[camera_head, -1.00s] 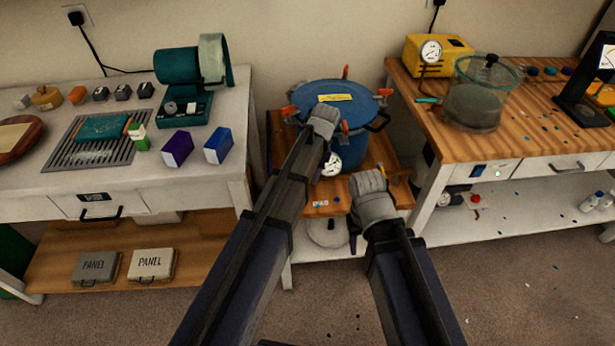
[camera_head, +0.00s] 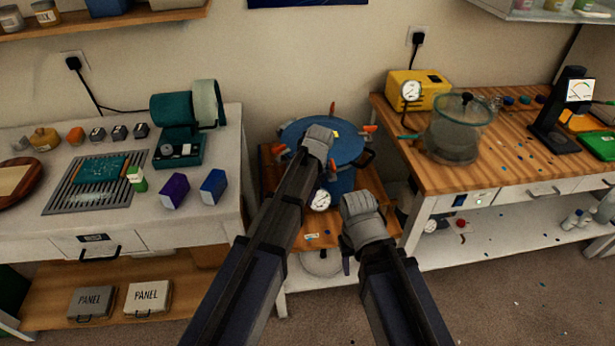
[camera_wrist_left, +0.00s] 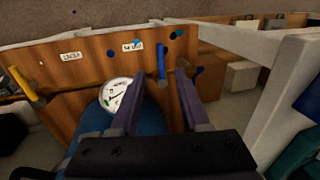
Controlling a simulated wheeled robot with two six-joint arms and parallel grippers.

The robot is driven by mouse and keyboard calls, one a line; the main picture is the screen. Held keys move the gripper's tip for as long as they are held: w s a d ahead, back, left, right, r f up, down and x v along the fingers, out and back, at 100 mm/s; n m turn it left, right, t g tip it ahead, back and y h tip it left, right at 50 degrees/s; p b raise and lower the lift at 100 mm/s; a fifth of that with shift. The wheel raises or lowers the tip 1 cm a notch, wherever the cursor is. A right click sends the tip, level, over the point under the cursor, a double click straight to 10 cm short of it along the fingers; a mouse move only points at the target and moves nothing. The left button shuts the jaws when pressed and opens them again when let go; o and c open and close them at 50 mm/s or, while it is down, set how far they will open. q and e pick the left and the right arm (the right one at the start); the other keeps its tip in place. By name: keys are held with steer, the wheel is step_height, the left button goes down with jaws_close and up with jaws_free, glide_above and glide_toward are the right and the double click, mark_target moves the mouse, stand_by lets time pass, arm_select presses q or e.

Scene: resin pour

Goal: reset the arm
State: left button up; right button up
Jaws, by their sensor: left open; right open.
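My left gripper (camera_head: 318,142) reaches over the blue lidded pot (camera_head: 345,150), in front of its lid in the head view. Its fingers are hidden there, but the left wrist view shows its two jaws (camera_wrist_left: 158,88) apart with nothing held between them. Beyond the jaws are a wooden panel (camera_wrist_left: 80,75) and a blue lever (camera_wrist_left: 162,62). My right gripper (camera_head: 362,220) is right of the pot's round gauge (camera_head: 321,200), lower and nearer. It is open, its fingertips are mostly hidden, and I see nothing held.
The left bench (camera_head: 60,215) carries a teal machine (camera_head: 178,150), a drain grate (camera_head: 70,205) and small boxes. The right bench (camera_head: 420,165) holds a yellow gauge box (camera_head: 425,95), a glass chamber (camera_head: 455,140) and a black stand (camera_head: 555,125). The pot's wooden stand lies between the benches.

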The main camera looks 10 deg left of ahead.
arm_select(q)
steer(key=s+d+m, duration=0.2)
steer(key=s+m, duration=0.1)
steer(key=s, duration=0.7)
steer(key=s+d+r+m+h+p, duration=0.1)
steer(key=s+m, duration=0.3)
steer(key=s, duration=0.6)
steer(key=shift+s+d, duration=0.15)
steer(key=shift+d, duration=0.5)
arm_select(e)
steer(key=shift+r, duration=0.75)
arm_select(q)
steer(key=shift+r, duration=0.1)
arm_select(e)
steer(key=shift+c, duration=0.2)
